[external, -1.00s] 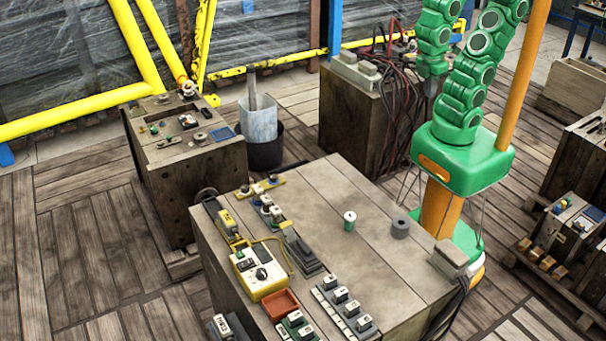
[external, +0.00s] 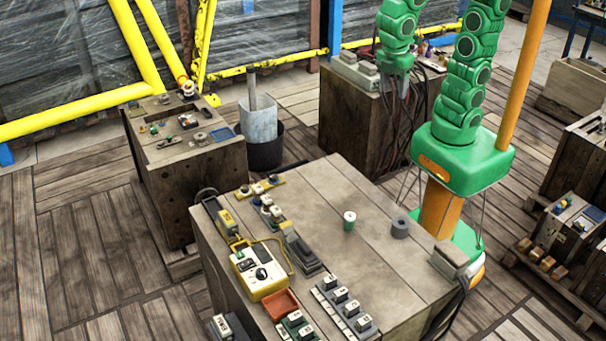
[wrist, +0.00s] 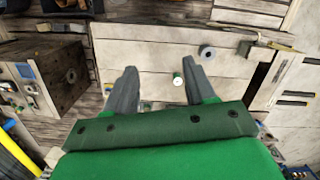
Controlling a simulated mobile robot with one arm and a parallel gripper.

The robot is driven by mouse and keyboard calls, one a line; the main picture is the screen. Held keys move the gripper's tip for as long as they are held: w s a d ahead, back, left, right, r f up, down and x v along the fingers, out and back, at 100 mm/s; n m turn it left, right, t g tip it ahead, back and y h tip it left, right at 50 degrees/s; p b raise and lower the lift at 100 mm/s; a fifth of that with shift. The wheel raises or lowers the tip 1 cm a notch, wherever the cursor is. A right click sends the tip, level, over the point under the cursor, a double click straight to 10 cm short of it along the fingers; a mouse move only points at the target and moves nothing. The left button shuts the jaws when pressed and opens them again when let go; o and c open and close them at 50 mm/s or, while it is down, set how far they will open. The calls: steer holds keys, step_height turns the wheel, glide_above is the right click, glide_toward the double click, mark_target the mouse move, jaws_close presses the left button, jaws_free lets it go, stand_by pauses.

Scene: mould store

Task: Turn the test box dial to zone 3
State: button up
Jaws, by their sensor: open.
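The test box (external: 262,276) is a yellow case with a pale face, on the near left part of the middle wooden bench. Its black dial (external: 262,273) is on the face; the zone it points to is too small to read. My gripper (external: 396,92) hangs well behind and above this bench, in front of the cable-draped crate, far from the test box. In the wrist view my gripper (wrist: 163,72) is open with nothing between its fingers. I cannot make out the test box in the wrist view.
A green-and-white cup (external: 349,221) and a grey ring (external: 400,228) stand on the bench (external: 375,270). A red tray (external: 281,305), a dark stepped block (external: 304,256) and switch blocks (external: 345,308) lie close around the test box. The bench's middle is mostly clear.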

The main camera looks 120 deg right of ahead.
steer(key=w+a+n, duration=0.1)
steer(key=w+n, duration=0.2)
steer(key=w, duration=1.3)
steer(key=n+t, duration=0.1)
steer(key=n, duration=1.1)
glide_above(261, 271)
step_height(261, 271, down, 24)
steer(key=shift+r, duration=0.1)
steer(key=shift+f, duration=0.2)
steer(key=shift+f, duration=3.85)
